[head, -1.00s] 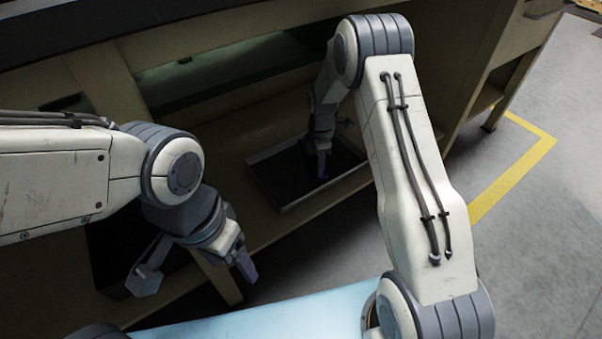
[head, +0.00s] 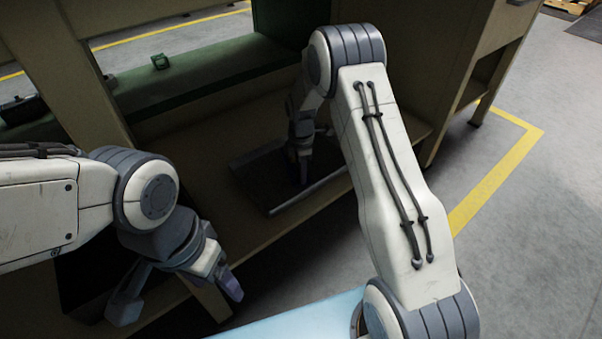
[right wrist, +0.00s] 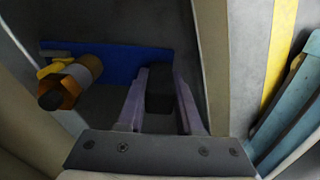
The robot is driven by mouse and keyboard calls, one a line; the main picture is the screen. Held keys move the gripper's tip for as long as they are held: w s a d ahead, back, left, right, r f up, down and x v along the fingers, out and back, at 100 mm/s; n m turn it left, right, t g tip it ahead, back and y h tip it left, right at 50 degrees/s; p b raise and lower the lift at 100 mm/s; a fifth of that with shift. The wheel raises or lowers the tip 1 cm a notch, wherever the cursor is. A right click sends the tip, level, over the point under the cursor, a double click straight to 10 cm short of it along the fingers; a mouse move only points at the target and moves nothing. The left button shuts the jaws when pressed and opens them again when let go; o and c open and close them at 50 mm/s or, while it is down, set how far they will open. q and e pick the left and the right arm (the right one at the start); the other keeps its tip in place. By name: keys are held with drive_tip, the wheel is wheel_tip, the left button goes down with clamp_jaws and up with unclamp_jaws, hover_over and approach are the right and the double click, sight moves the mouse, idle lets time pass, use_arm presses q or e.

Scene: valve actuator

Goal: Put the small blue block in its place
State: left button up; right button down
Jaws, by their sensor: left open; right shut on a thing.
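My right gripper (head: 303,172) reaches down at the dark tray (head: 274,209) on the low shelf. In the right wrist view its two purple fingers (right wrist: 160,78) are shut on a dark block-like thing (right wrist: 160,92). Its colour is too dark to tell, so I cannot say for sure that it is the small blue block. A flat blue area (right wrist: 118,56) shows beyond the fingers, to the left. My left gripper (head: 230,284) is open and empty, hanging low at the left, apart from the tray.
An orange, grey and yellow cylindrical part (right wrist: 72,80) lies beside the fingers, over the blue area's left end. A green shelf (head: 200,72) bearing a small green part (head: 160,61) is above and behind the tray. Open floor (head: 530,210) lies to the right.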

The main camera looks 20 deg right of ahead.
drive_tip(key=c, duration=0.6)
unclamp_jaws()
drive_tip(key=shift+f, duration=0.15)
drive_tip(key=shift+o, duration=0.2)
wheel_tip(320, 180, up, 8)
drive_tip(key=p, duration=0.5)
drive_tip(key=shift+f, duration=0.1)
